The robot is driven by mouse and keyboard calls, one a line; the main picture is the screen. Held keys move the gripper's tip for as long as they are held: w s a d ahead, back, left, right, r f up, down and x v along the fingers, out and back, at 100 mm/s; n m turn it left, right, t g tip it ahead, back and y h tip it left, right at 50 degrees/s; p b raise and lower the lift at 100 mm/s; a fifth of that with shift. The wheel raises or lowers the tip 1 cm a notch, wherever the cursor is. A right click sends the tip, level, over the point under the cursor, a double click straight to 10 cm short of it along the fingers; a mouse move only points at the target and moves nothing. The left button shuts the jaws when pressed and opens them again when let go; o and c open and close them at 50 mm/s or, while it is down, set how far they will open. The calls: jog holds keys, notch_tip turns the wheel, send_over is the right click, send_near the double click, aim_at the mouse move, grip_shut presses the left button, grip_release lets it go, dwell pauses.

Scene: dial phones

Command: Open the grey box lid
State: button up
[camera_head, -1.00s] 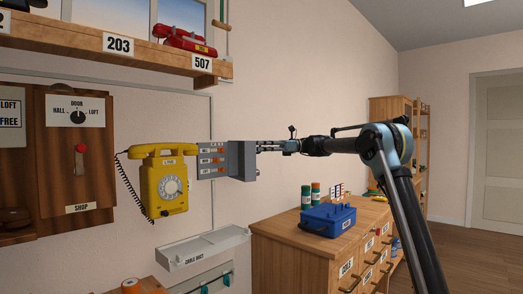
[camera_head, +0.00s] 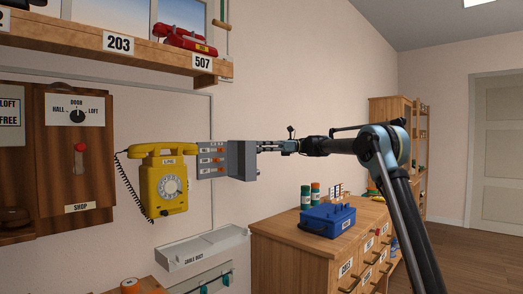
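The grey box (camera_head: 242,160) is on the wall to the right of the yellow phone. On its left is a light grey panel (camera_head: 203,171) with rows of orange and white labelled parts. I cannot tell from this angle which plate is the lid or how far it stands open. My gripper (camera_head: 262,147) reaches in from the right, level with the upper part of the box's right side. Its tips are at or very close to that side; contact cannot be made out. The fingers are small and seen side-on, so their opening is unclear.
A yellow dial phone (camera_head: 165,187) with a coiled cord hangs close to the box's left. A cable duct tray (camera_head: 203,247) is below. A wooden drawer cabinet (camera_head: 300,245) with a blue case (camera_head: 327,220) stands lower right. A shelf (camera_head: 130,55) runs above.

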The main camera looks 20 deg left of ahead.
jog(key=shift+d, duration=0.1)
dwell(0.3)
jog(key=v, duration=1.2)
jog(key=shift+f, duration=0.1)
jog(key=s+d+f+n+t+h, duration=0.35)
jog(key=s+d+f, duration=0.45)
jog(key=s+d, duration=0.4)
jog(key=s+d+f+n+t+h, duration=0.25)
jog(key=s+d+f+t, duration=0.35)
jog(key=s+d, duration=0.55)
jog(key=s+d+f+n+h, duration=0.2)
jog(key=s+d+f+h, duration=0.1)
jog(key=s+d+f, duration=0.5)
jog(key=s+d+f+n+t+h, duration=0.1)
jog(key=s+d+f+n+h, duration=0.1)
jog(key=s+d+f, duration=0.6)
jog(key=s+d+f+n+t+h, duration=0.1)
jog(key=s+d+f+h, duration=0.3)
jog(key=s+d+f, duration=0.4)
notch_tip(320, 180, down, 8)
jog(key=shift+d+r+n, duration=0.1)
jog(key=shift+d+n, duration=0.25)
jog(key=shift+n, duration=0.15)
